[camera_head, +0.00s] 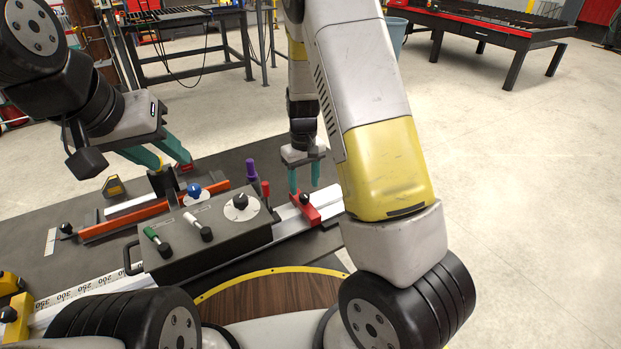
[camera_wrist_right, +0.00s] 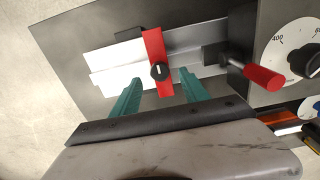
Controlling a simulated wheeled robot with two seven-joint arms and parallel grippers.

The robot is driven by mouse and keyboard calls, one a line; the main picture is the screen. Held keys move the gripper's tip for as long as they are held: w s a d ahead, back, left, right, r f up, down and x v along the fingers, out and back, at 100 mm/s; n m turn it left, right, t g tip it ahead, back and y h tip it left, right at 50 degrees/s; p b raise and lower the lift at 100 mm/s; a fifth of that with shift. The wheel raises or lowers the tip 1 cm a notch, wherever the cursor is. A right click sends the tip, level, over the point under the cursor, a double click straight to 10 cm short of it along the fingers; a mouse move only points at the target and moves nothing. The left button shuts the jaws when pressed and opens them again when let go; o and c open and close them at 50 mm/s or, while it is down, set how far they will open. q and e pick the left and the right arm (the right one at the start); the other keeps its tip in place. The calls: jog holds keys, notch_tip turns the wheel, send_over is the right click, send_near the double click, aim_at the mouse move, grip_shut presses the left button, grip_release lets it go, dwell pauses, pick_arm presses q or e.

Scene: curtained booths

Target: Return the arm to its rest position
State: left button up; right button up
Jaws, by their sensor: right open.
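My right gripper (camera_head: 304,184) is open, with its two teal fingers pointing down over the right side of the machine table. In the right wrist view its fingers (camera_wrist_right: 160,84) are apart, with nothing held between them. A red stop block (camera_wrist_right: 153,75) with a black knob lies on a silver rail just beyond the fingertips. The same red block (camera_head: 304,212) shows below the gripper in the head view; I cannot tell whether they touch. My left gripper (camera_head: 172,165) is open at the left, its teal fingers above the table near a small black post.
A wooden disc with yellow rim (camera_head: 265,295) is in front. Open concrete floor (camera_head: 510,200) lies right.

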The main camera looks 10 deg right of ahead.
jog(key=shift+r, duration=0.95)
jog(key=shift+r, duration=0.35)
jog(key=s+d+r+m+t+y, duration=0.1)
jog(key=s+r, duration=0.3)
jog(key=r, duration=0.5)
jog(key=s+r+m+t+y, duration=0.1)
jog(key=s+r+t+y, duration=0.1)
jog(key=s+r, duration=0.45)
jog(key=s+d+r+m+t, duration=0.1)
jog(key=s+d+r+t, duration=0.1)
jog(key=s+r, duration=0.7)
jog(key=s+t, duration=0.1)
jog(key=s, duration=0.2)
jog(key=shift+r+h, duration=0.35)
jog(key=shift+h, duration=0.05)
